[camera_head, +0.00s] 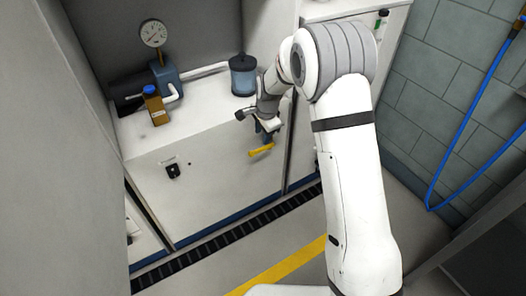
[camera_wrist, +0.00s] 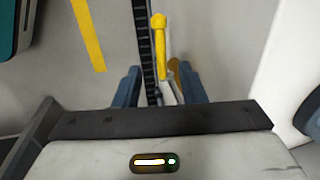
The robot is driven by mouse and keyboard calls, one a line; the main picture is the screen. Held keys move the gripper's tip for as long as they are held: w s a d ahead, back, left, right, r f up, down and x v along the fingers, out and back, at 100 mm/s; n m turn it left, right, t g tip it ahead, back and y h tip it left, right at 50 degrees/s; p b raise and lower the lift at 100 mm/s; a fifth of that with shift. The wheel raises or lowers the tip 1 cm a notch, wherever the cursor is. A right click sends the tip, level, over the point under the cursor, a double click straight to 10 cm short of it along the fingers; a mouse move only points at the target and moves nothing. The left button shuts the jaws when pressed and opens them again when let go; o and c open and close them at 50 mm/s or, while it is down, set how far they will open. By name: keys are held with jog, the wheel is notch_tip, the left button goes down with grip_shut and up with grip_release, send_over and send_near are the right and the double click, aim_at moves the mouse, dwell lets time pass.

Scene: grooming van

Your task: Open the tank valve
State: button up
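The tank valve's yellow lever (camera_head: 261,150) sticks out in front of the white cabinet, just below my gripper (camera_head: 266,130) in the head view. In the wrist view the yellow lever (camera_wrist: 161,45) runs from a rounded end at the top down toward the space between my blue-grey fingers. My gripper (camera_wrist: 158,78) is open, one finger on each side of the lever's line, with gaps visible. A brass-coloured part (camera_wrist: 174,68) shows beside the right finger. The valve body is mostly hidden by my gripper and wrist.
The white cabinet (camera_head: 215,165) has a black latch (camera_head: 173,172). On its top stand a pump with a gauge (camera_head: 153,33), a blue-capped bottle (camera_head: 154,106) and a clear blue filter canister (camera_head: 243,75). A blue hose (camera_head: 452,165) hangs at right. The floor has a yellow stripe (camera_head: 285,268).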

aim_at(259, 149)
jog(key=f, duration=0.2)
jog(key=w+f+b, duration=0.1)
jog(key=f, duration=0.2)
jog(key=a+f, duration=0.1)
jog(key=f, duration=0.2)
jog(key=shift+w+a+f, duration=0.1)
jog(key=shift+w+f, duration=0.1)
jog(key=shift+w, duration=0.05)
jog(key=shift+c, duration=0.6)
grip_shut()
jog(key=shift+r, duration=0.1)
